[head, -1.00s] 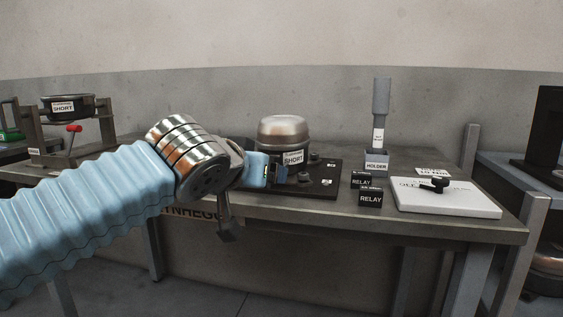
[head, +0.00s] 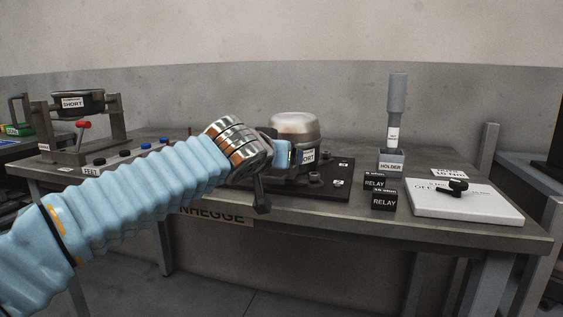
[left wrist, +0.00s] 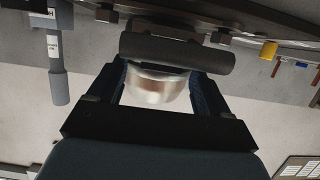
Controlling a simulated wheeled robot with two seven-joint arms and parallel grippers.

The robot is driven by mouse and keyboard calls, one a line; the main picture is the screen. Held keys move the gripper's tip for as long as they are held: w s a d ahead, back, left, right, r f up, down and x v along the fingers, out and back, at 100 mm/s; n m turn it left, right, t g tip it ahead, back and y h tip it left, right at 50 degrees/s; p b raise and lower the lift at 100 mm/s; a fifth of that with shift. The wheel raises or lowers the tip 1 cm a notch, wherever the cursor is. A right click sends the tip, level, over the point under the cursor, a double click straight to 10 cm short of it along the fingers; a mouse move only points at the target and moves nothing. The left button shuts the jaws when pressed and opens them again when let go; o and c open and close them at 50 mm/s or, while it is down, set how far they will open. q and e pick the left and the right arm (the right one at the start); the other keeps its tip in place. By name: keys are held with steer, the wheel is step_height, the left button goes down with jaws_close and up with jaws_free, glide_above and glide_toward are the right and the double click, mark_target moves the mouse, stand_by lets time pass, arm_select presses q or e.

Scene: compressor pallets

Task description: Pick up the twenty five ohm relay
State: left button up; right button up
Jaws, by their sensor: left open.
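Two small black blocks labelled RELAY stand on the table right of the dark base plate: a rear relay (head: 374,184) and a front relay (head: 383,202). Their smaller top print is too small to read, so I cannot tell which is twenty five ohm. My left gripper (head: 296,155) is in front of the domed compressor (head: 296,126), left of both relays and apart from them. In the left wrist view my left gripper (left wrist: 157,85) is open, with the metal dome visible between its fingers. Neither relay is clearly visible there. My right gripper is out of view.
A grey rod stands in the holder (head: 391,163) behind the relays. A white board (head: 465,206) with a black switch lies to their right. The base plate (head: 335,181) has bolts. A metal stand (head: 80,148) and coloured buttons are at left.

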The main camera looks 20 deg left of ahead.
arm_select(q)
steer(key=shift+x, duration=0.8)
steer(key=c, duration=1.1)
steer(key=shift+r, duration=0.1)
steer(key=shift+c, duration=0.2)
steer(key=shift+r, duration=0.55)
step_height(320, 180, up, 3)
steer(key=shift+s+d+f+p, duration=0.1)
steer(key=shift+s+f+p, duration=0.05)
steer(key=shift+p, duration=0.4)
steer(key=s+d+r, duration=0.6)
steer(key=s+r, duration=0.3)
steer(key=s, duration=0.3)
steer(key=shift+d+p, duration=0.3)
steer(key=shift+p, duration=0.1)
